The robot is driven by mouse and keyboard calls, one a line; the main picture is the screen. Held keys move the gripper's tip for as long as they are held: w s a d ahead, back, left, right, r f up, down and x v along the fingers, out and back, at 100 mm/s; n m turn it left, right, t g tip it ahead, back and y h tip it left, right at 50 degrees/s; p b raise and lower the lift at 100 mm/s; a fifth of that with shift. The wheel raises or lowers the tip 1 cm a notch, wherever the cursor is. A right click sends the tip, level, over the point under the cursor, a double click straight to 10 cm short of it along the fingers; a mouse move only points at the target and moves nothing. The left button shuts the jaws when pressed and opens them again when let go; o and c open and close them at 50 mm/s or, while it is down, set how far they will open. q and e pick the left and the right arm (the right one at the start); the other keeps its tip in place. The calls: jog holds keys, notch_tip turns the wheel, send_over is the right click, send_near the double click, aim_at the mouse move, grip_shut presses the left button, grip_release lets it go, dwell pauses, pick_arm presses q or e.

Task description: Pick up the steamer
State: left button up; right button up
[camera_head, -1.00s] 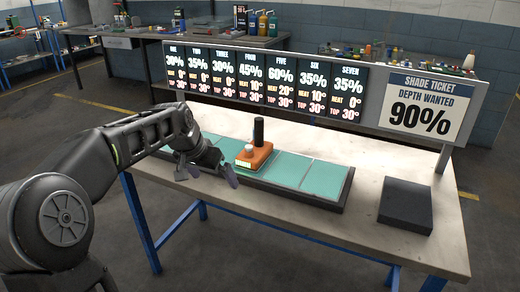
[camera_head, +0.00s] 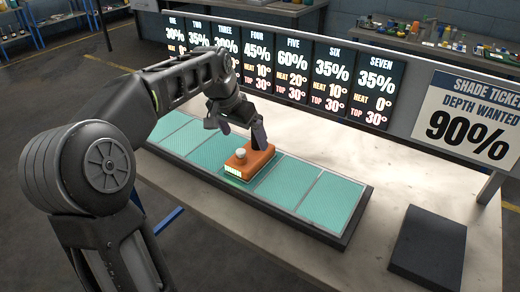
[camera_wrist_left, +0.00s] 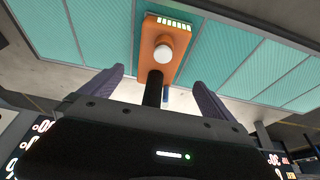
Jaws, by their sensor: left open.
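The steamer (camera_head: 246,162) is an orange block with a white knob, sitting on a row of teal panels (camera_head: 297,182). In the left wrist view the steamer (camera_wrist_left: 166,62) also shows its black upright handle (camera_wrist_left: 153,90) and a strip of pale lit bars at one end. My left gripper (camera_head: 242,131) is open just above and behind the steamer. In the left wrist view the handle stands between the two spread fingers of the left gripper (camera_wrist_left: 158,88), with gaps visible on both sides. In the head view the gripper hides the handle. My right gripper is out of view.
The teal panels lie in a long dark tray (camera_head: 345,222) on a pale table (camera_head: 400,180). A board of numbered signs (camera_head: 290,65) stands behind it, with a shade ticket reading 90% (camera_head: 470,120) at right. A black pad (camera_head: 428,248) lies at front right.

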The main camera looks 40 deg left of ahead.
aim_at(252, 153)
pick_arm(q)
jog(key=shift+s, duration=0.15)
jog(key=shift+x, duration=1.3)
jog(key=x, duration=0.5)
jog(key=shift+d+f+p, duration=0.1)
jog(key=shift+d+p, duration=0.05)
jog(key=shift+p, duration=0.15)
jog(key=shift+c, duration=0.3)
jog(key=c, duration=2)
jog(key=shift+w, duration=0.25)
jog(key=shift+r, duration=0.25)
